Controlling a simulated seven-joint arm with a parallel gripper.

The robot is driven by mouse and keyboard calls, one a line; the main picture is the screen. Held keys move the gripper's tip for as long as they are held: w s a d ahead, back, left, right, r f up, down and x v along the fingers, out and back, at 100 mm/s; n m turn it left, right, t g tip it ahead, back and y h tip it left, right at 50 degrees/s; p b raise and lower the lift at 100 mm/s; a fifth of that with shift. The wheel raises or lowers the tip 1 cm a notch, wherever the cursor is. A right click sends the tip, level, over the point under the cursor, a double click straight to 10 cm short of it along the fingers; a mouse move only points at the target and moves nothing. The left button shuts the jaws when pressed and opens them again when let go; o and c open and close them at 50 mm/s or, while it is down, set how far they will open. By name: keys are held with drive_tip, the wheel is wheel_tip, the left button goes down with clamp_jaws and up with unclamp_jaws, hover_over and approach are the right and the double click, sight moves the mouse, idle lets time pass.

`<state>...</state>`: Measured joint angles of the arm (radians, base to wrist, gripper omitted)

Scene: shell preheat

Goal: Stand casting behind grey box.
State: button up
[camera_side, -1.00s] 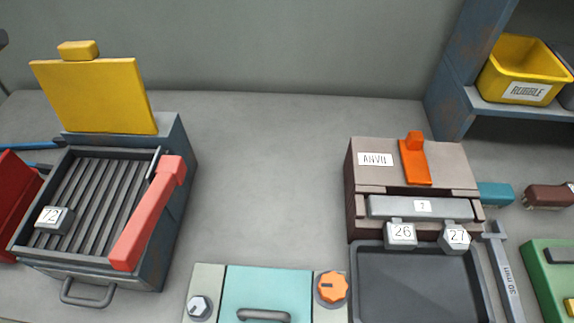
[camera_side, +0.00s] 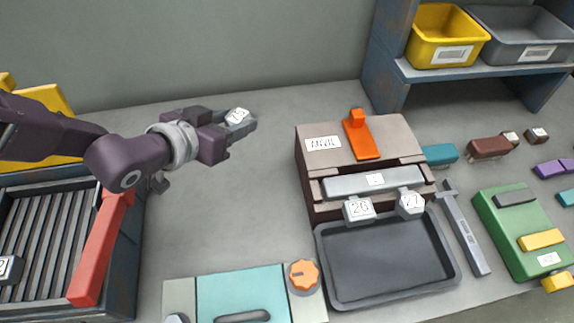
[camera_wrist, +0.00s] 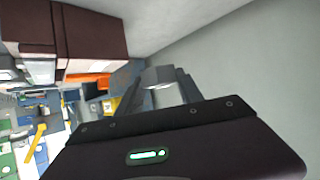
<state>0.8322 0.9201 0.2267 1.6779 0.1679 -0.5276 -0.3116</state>
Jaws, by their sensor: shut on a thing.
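My gripper (camera_side: 240,122) is shut on a small grey casting with a white label (camera_side: 238,115), held in the air left of the anvil box and above the bench. In the wrist view the casting (camera_wrist: 162,78) sits between my fingers, partly hidden by the gripper body. A box labelled ANVIL (camera_side: 385,132), grey on top with dark brown sides, stands to the right of my gripper. It also shows in the wrist view (camera_wrist: 95,32) at the upper left. Castings 26 (camera_side: 359,209) and 27 (camera_side: 410,204) hang at its front. Which box is the grey box, I cannot tell for sure.
An orange lever (camera_side: 362,138) stands on the anvil box. A dark tray (camera_side: 390,262) lies in front of it. A grill box with a red handle (camera_side: 100,250) is at left. A shelf with yellow (camera_side: 445,38) and grey bins (camera_side: 520,38) is at back right.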

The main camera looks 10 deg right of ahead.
drive_tip(key=m, duration=0.1)
hover_over(264, 190)
wheel_tip(264, 190, down, 6)
drive_tip(key=shift+g+h, duration=0.3)
drive_tip(key=shift+h, duration=0.2)
wheel_tip(264, 190, down, 10)
drive_tip(key=shift+r, duration=0.15)
drive_tip(key=o, duration=1.4)
